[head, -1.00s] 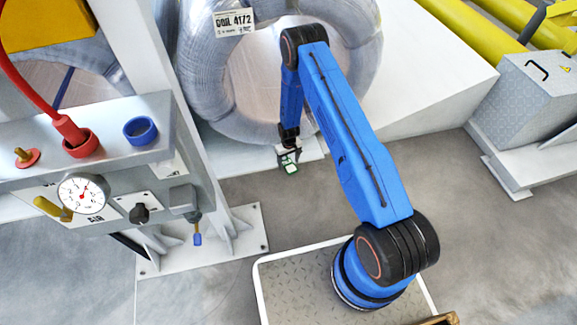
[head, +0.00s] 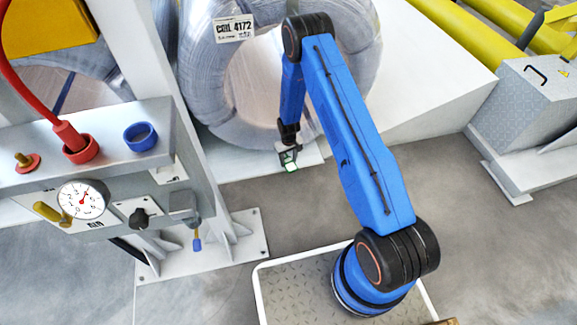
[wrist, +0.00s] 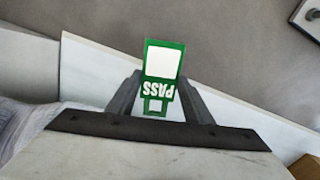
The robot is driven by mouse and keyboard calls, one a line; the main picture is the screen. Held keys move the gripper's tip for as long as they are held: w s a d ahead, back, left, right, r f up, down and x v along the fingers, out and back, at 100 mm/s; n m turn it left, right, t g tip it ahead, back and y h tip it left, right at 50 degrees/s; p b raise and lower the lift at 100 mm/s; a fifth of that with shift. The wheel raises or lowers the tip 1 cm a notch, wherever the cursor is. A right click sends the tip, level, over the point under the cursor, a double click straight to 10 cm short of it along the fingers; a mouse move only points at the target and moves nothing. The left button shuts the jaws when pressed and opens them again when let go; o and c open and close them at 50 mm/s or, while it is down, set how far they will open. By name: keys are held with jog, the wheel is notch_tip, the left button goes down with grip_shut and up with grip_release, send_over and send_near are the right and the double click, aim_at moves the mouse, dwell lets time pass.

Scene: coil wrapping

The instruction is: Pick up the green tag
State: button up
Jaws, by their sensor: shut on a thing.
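The green tag (wrist: 162,73) has a white panel and the word PASS, which reads upside down in the wrist view. My gripper (wrist: 160,100) is shut on the tag, with one finger at each side of its lower part. In the head view, my gripper (head: 289,160) hangs in front of the lower part of the wrapped coil, and a bit of the green tag (head: 291,168) shows at its tip. Most of the tag is hidden there.
The wrapped coil (head: 198,90), labelled COIL 4172, stands behind my arm on a pale base. A panel with a gauge (head: 83,199), a red hose and a blue ring (head: 140,136) is at the left. A grey box (head: 535,100) is at the right. Grey floor lies between.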

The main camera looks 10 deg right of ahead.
aim_at(289, 163)
notch_tip(289, 163, up, 22)
dwell(0.3)
dwell(0.5)
jog(key=shift+d, duration=0.1)
